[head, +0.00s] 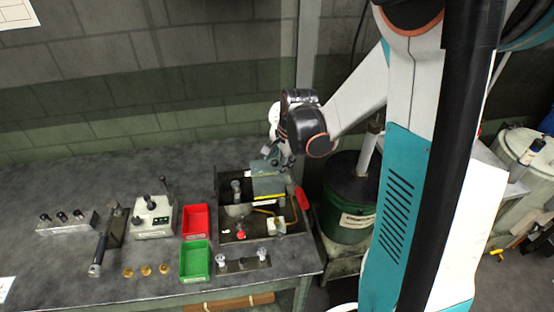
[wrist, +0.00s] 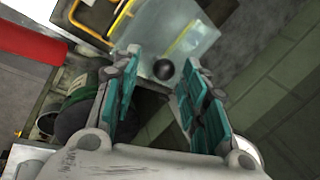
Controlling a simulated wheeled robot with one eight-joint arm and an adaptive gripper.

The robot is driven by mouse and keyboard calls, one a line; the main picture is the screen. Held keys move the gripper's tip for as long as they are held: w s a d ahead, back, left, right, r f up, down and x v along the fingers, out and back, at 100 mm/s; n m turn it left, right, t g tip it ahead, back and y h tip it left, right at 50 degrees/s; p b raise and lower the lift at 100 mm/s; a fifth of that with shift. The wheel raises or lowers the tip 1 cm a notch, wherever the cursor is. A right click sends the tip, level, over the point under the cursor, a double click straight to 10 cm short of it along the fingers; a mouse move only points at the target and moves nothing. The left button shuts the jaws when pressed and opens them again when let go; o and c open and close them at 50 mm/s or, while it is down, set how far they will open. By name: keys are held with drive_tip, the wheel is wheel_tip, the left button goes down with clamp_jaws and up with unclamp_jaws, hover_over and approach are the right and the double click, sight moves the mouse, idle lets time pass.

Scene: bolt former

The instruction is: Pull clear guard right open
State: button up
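The clear guard (wrist: 186,38) is a pale see-through panel with a dark round knob (wrist: 163,69) on its face in the wrist view. In the head view the guard (head: 268,186) stands over the right part of the bolt former (head: 226,236), partly covered by my gripper. My gripper (head: 276,158) is above and behind it, pointing down. In the wrist view my gripper (wrist: 158,66) has its two teal-padded fingers apart, with the knob showing between the fingertips. I cannot tell whether either finger touches the knob.
A red bin (head: 195,222) and a green bin (head: 195,262) stand left of the machine. A red handle (head: 302,198) is on its right side. A dark green drum (head: 347,215) stands beside the bench. The wall is close behind the bench.

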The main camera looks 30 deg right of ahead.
drive_tip(key=shift+a, duration=0.1)
drive_tip(key=v, duration=1.2)
idle(0.4)
